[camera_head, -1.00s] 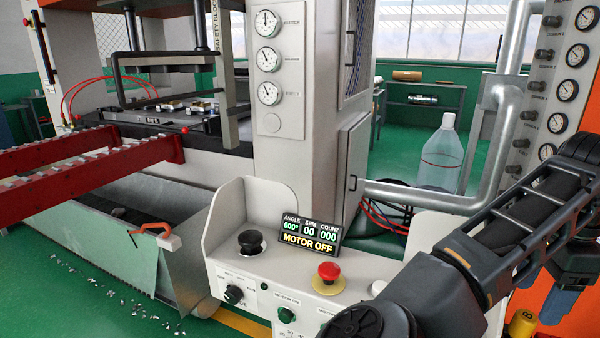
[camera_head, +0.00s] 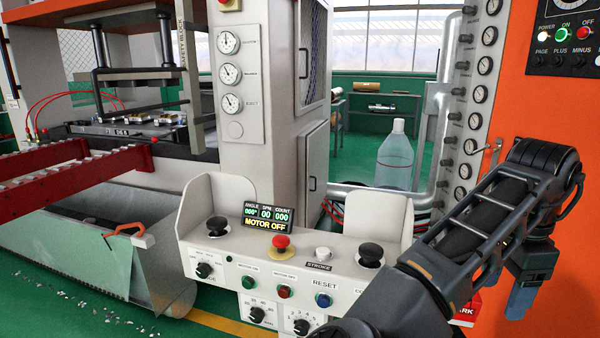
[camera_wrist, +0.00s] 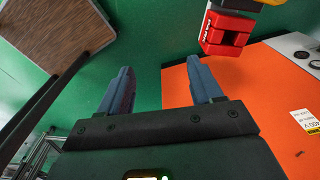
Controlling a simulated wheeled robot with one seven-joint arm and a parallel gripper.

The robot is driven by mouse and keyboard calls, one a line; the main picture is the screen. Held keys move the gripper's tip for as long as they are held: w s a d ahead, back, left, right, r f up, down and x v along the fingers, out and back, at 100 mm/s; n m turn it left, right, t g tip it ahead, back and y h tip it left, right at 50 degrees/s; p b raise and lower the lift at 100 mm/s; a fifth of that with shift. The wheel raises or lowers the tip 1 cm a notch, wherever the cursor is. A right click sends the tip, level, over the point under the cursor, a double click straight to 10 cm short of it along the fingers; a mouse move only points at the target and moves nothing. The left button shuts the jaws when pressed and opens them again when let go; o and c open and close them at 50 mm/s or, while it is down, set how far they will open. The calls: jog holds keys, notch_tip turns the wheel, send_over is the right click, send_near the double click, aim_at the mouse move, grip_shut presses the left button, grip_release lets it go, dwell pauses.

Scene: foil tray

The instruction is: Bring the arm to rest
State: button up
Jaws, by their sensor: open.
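My gripper (camera_wrist: 160,92) is open in the wrist view, with its two blue-grey fingers apart and nothing between them. In the head view my gripper (camera_head: 522,300) hangs at the end of my bent arm at the lower right, its blue finger pointing down. It is in front of the orange cabinet (camera_head: 560,130) and to the right of the control console (camera_head: 345,262). I cannot tell from the head view how far it is from the cabinet.
The console carries a red stop button (camera_head: 281,242) and a display (camera_head: 268,216) reading MOTOR OFF. The press (camera_head: 235,150) and red rails (camera_head: 70,170) stand left. A clear bottle (camera_head: 394,160) is behind. In the wrist view a red block-like thing (camera_wrist: 227,33) is near the cabinet.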

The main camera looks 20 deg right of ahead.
jog(key=s+d+r+n+t+h, duration=0.1)
jog(key=s+d+n+t+h, duration=0.1)
jog(key=d+n+h, duration=0.35)
jog(key=s+d+r+n+t+h, duration=0.1)
jog(key=d+n+t+h, duration=0.15)
jog(key=d+h, duration=0.55)
jog(key=s+a+f+n+t+y+p, duration=0.1)
jog(key=s+a+f+n+t+y, duration=0.35)
jog(key=a+n, duration=0.35)
jog(key=s+a+f+n+t+y+p, duration=0.1)
jog(key=s+a+f+n+t+y, duration=0.5)
jog(key=a, duration=0.5)
jog(key=s+a+r+y, duration=0.3)
jog(key=s+a+r, duration=0.1)
jog(key=s+a, duration=1.2)
jog(key=shift+s+r+p, duration=0.2)
jog(key=shift+s+p, duration=0.05)
jog(key=shift+p, duration=0.05)
jog(key=shift+a, duration=0.1)
